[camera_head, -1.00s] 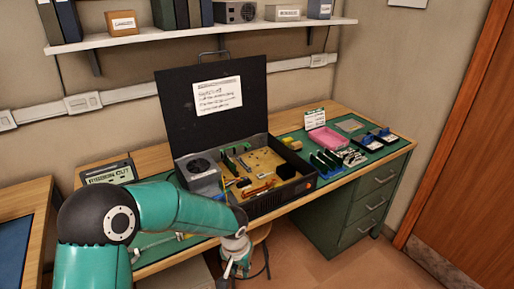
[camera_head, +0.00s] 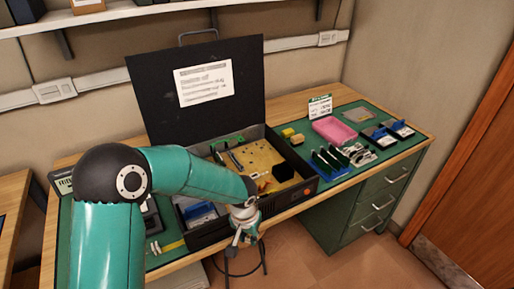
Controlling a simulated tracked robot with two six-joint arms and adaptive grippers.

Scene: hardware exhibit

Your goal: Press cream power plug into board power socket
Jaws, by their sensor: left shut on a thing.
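My left gripper (camera_head: 241,238) points down at the front wall of the open black case (camera_head: 293,199), partly overlapping that wall in the picture. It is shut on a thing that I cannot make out. The tan circuit board (camera_head: 259,155) lies inside the case and carries dark, green and orange parts. I cannot pick out the power socket or the cream power plug for certain. My left forearm hides the left part of the case. My right gripper is not in view.
The case lid (camera_head: 153,100) stands open at the back. On the green mat at right are yellow blocks (camera_head: 297,139), a pink tray (camera_head: 334,130), a rack of upright cards (camera_head: 327,160) and two dark-blue boxes (camera_head: 378,136).

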